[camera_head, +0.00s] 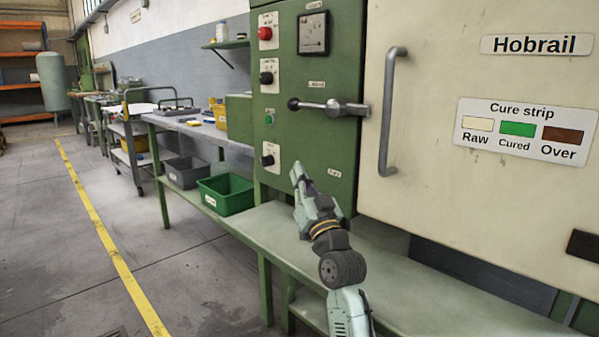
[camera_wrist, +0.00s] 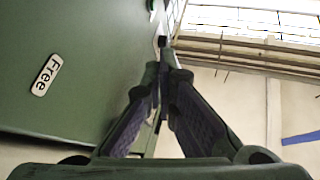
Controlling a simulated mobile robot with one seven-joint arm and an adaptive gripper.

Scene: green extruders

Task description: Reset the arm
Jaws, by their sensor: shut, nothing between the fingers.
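My gripper (camera_head: 298,172) is raised in front of the green control panel (camera_head: 284,130) in the head view, its tip pointing up. In the wrist view my gripper (camera_wrist: 163,62) has its fingers meeting at the tips, with nothing visible between them. The wrist view looks upward past the fingers. A green surface (camera_wrist: 75,70) with a "Free" label (camera_wrist: 46,75) fills its left side. I cannot tell from the frames whether my gripper touches the panel.
A lever handle (camera_head: 335,107) sticks out above my gripper. A cream door (camera_head: 440,150) with a vertical handle (camera_head: 390,115) stands at the right. A green bench (camera_head: 400,285) runs below my arm. A green bin (camera_head: 226,195) sits at its left.

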